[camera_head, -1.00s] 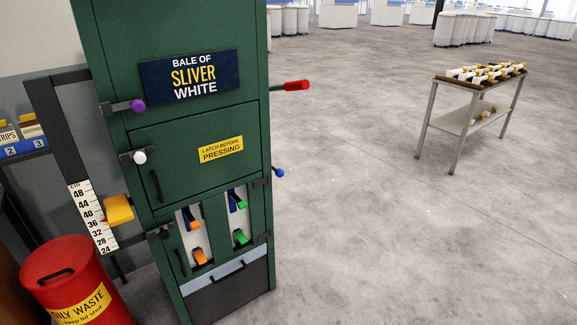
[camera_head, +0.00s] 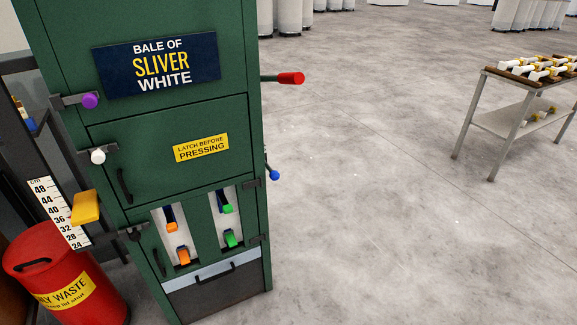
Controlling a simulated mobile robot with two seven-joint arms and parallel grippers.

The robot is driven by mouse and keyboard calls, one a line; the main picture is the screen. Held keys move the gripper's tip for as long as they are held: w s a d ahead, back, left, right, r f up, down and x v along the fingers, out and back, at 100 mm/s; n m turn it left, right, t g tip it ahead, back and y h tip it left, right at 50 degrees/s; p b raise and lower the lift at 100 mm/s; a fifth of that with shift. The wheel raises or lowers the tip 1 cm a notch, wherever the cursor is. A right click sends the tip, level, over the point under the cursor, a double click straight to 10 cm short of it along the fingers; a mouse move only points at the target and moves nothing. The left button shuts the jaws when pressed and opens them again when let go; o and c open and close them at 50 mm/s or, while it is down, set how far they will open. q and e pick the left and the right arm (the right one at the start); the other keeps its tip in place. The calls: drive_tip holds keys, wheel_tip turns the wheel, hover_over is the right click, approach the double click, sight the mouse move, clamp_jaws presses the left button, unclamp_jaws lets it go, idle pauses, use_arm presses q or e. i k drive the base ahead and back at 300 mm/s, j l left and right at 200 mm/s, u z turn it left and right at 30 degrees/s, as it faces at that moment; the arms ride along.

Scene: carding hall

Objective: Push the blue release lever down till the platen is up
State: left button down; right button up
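The blue release lever (camera_head: 274,175) sticks out from the right side of the green baling press (camera_head: 165,130), low on its edge. Its ball end points right and slightly down. A lever with a red grip (camera_head: 291,78) sticks out above it on the same side. A yellow pointer (camera_head: 86,207) stands at about 36 to 40 on the white scale (camera_head: 58,212) at the press's left. The platen itself is not visible behind the green doors. Neither of my grippers is in view.
A red oily waste bin (camera_head: 66,280) stands at the lower left against the press. A trolley (camera_head: 500,110) with bobbins stands at the right. The grey floor (camera_head: 400,230) between press and trolley is clear. White cans stand at the back.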

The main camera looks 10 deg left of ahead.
sight(274, 175)
drive_tip(key=i+l, duration=0.35)
drive_tip(key=i+l+u, duration=0.1)
drive_tip(key=i+l, duration=0.3)
drive_tip(key=l, duration=0.2)
drive_tip(key=i+l, duration=0.35)
drive_tip(key=l, duration=0.15)
